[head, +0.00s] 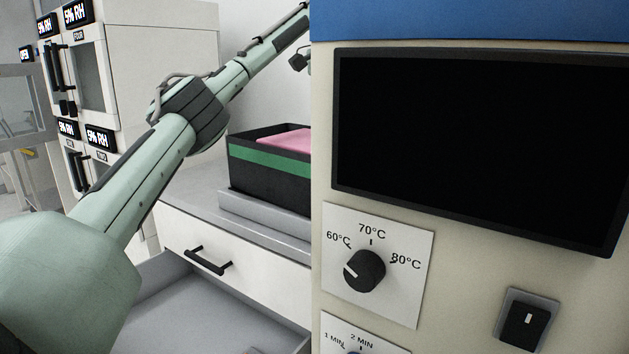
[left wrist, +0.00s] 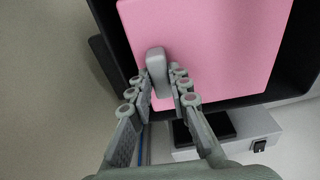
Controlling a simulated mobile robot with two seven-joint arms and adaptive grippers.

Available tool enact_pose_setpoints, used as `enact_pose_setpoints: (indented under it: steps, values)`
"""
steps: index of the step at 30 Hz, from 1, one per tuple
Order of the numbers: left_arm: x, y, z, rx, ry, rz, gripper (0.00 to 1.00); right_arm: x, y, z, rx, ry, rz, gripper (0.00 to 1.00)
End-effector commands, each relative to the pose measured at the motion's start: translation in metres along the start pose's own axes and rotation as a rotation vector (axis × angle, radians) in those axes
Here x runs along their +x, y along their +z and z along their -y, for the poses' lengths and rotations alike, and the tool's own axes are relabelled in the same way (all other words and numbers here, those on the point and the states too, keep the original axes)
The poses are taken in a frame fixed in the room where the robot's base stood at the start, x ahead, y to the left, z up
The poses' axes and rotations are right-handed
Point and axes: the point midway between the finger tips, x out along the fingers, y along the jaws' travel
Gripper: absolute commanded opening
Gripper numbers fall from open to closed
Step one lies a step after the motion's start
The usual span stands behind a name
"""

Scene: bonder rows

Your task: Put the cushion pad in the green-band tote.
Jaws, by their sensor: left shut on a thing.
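The cushion pad is a flat pink square with a grey grip block on top (left wrist: 212,45). In the head view its pink surface (head: 288,140) shows at the rim of the green-band tote (head: 262,160), a black box with a green stripe. In the left wrist view black tote wall (left wrist: 304,60) shows around the pad; I cannot tell whether the pad rests on the bottom. My left gripper (left wrist: 161,80) is shut on the pad's grey block. In the head view its fingers are hidden behind the beige machine. My right gripper is not in view.
The tote stands on a grey raised base (head: 262,217) on a counter. An open, empty-looking drawer (head: 190,305) is below. The beige machine (head: 450,285) with dark screen and dial fills the right. Cabinets with humidity displays (head: 85,100) stand at left.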

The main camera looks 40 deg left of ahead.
Motion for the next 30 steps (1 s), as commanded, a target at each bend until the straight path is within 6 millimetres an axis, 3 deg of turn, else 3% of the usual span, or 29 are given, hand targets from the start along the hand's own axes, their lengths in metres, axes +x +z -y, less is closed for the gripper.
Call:
enact_pose_setpoints:
  steps: [6,21,30]
  values:
    - [0.042,0.006,0.002,-0.002,-0.004,0.002,0.0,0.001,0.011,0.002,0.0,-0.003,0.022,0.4]
    - [0.098,0.013,0.0,-0.001,-0.002,0.002,0.0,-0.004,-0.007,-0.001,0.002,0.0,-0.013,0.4]
    - [0.101,0.013,0.0,-0.001,-0.001,0.001,0.0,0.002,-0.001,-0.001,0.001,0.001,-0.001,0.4]
